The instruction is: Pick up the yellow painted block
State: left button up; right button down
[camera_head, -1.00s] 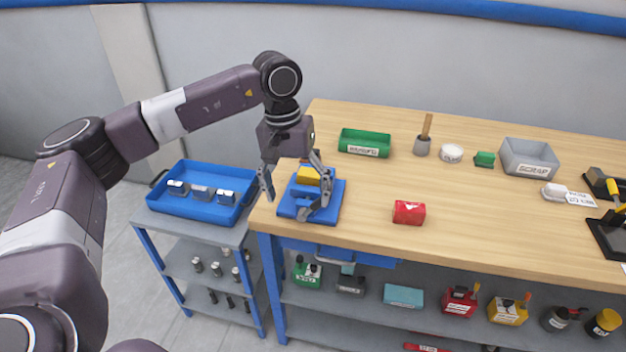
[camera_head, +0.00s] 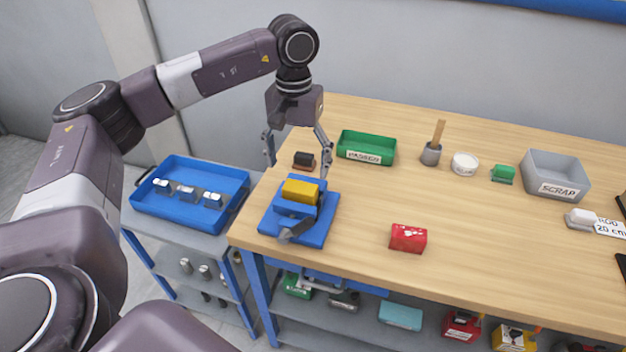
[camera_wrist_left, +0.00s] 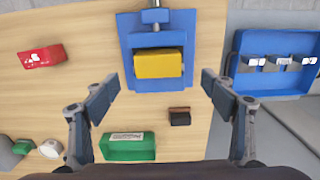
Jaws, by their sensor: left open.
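The yellow painted block (camera_head: 300,191) rests on a blue fixture (camera_head: 317,231) with a vise-like part, near the left front corner of the wooden bench. It also shows in the left wrist view (camera_wrist_left: 159,64), between and beyond the fingertips. My left gripper (camera_head: 298,164) is open and empty. It hangs above the bench, behind the block in the head view, and is not touching it. In the left wrist view its two fingers (camera_wrist_left: 159,95) are spread wider than the block. My right gripper is not in view.
A small dark block (camera_head: 304,160) stands behind the fixture. A green tray (camera_head: 366,148) is at the back, and a red block (camera_head: 408,238) lies to the right. A grey scrap bin (camera_head: 556,178) stands farther right. A blue tray (camera_head: 236,205) with metal parts sits left on a cart.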

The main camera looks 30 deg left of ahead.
aim_at(300, 186)
pick_arm(q)
jog(key=shift+w+f, duration=0.3)
jog(key=shift+w, duration=0.1)
jog(key=shift+f, duration=0.4)
jog(key=f+p, duration=0.1)
jog(key=s+f+p, duration=0.1)
jog(key=f, duration=0.1)
jog(key=shift+s+d+f+p, duration=0.1)
jog(key=shift+d+f+p, duration=0.05)
jog(key=shift+f+p, duration=0.2)
jog(key=shift+w+f, duration=0.15)
jog(key=shift+f, duration=0.5)
jog(key=shift+w+f, duration=0.15)
jog(key=shift+f, duration=0.45)
jog(key=shift+s, duration=0.1)
jog(key=c, duration=1.5)
jog(key=shift+c, duration=0.5)
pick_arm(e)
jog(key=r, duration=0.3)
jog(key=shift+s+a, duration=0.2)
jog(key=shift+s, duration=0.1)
pick_arm(q)
jog(key=shift+r, duration=0.15)
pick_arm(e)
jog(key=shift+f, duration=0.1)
